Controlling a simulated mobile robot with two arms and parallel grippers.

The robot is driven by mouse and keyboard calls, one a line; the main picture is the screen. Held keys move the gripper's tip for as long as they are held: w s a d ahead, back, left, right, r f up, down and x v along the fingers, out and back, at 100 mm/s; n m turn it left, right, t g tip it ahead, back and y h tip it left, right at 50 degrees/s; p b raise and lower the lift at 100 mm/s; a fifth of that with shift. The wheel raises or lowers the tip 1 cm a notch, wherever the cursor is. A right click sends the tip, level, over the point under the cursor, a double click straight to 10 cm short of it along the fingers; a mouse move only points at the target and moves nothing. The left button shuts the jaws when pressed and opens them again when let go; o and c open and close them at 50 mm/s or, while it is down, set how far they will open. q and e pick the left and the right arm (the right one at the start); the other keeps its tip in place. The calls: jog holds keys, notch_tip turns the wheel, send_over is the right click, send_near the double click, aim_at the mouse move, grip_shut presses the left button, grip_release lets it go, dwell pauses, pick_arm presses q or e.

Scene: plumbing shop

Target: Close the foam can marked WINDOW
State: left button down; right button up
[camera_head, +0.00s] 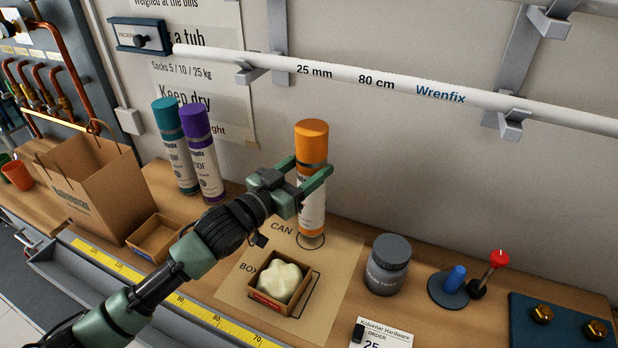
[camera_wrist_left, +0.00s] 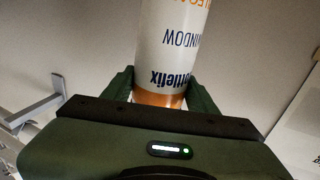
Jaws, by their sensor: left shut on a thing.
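The foam can (camera_head: 311,215) is white with an orange cap (camera_head: 312,134) on top. It is upright over the outlined spot marked CAN on the work mat (camera_head: 343,262); I cannot tell if its base touches the mat. In the left wrist view the can (camera_wrist_left: 172,52) shows the word WINDOW upside down, with an orange band (camera_wrist_left: 160,99) near the fingers. My left gripper (camera_head: 308,172) is shut on the can's upper part, just below the cap, one finger on each side. My right gripper is not in view.
A box of pale foam (camera_head: 279,281) sits on the mat. Teal (camera_head: 175,150) and purple (camera_head: 202,155) cans stand left, by a paper bag (camera_head: 90,185) and an empty tray (camera_head: 157,238). A grey jar (camera_head: 387,265) stands right. A white pipe (camera_head: 400,82) runs along the wall.

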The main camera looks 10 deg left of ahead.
pick_arm(q)
notch_tip(320, 180, down, 3)
jog(key=shift+r, duration=0.1)
dwell(0.3)
jog(key=shift+f, duration=0.25)
jog(key=shift+c, duration=2.2)
grip_release()
jog(key=shift+f, duration=0.1)
